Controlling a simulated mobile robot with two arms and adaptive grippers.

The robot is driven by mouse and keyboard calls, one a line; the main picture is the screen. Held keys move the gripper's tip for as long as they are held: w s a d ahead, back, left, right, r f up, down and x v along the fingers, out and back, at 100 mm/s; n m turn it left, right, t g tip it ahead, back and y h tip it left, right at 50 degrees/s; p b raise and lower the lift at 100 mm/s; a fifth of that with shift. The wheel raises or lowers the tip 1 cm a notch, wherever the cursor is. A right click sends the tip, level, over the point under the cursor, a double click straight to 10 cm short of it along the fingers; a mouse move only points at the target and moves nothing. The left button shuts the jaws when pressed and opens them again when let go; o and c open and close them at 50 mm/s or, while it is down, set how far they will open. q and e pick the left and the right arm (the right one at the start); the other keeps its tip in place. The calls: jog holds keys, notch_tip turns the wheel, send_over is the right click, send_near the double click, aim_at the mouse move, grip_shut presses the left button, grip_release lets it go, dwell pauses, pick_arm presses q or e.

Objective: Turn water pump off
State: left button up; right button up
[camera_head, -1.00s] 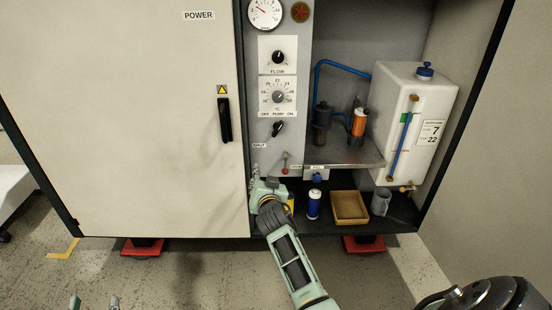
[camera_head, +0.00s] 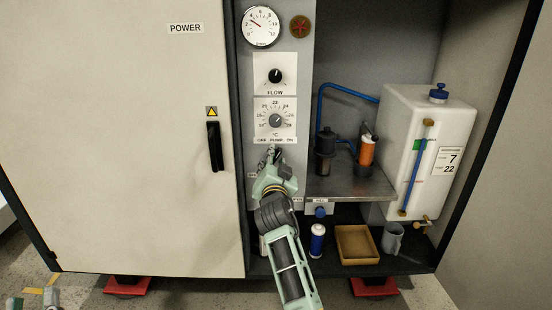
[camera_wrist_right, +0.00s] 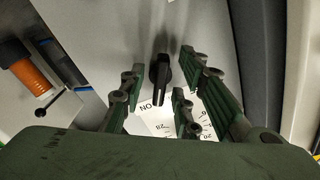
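The pump switch (camera_wrist_right: 162,66) is a black knob under the OFF PUMP ON label (camera_head: 276,140) on the grey control panel. In the wrist view it stands between the spread fingers of my right gripper (camera_wrist_right: 158,92), with a visible gap on both sides. The word ON is seen upside down near it. In the head view my right gripper (camera_head: 272,158) is at the panel and covers the switch, so its setting cannot be read there.
Above the switch are the temperature dial (camera_head: 276,120), the flow knob (camera_head: 275,76) and a gauge (camera_head: 261,26). To the right are a metal shelf (camera_head: 350,187), a white tank (camera_head: 408,140) and a brown tray (camera_head: 356,244). The cabinet door (camera_head: 120,140) is at the left.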

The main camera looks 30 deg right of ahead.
jog(key=shift+r, duration=0.1)
grip_shut()
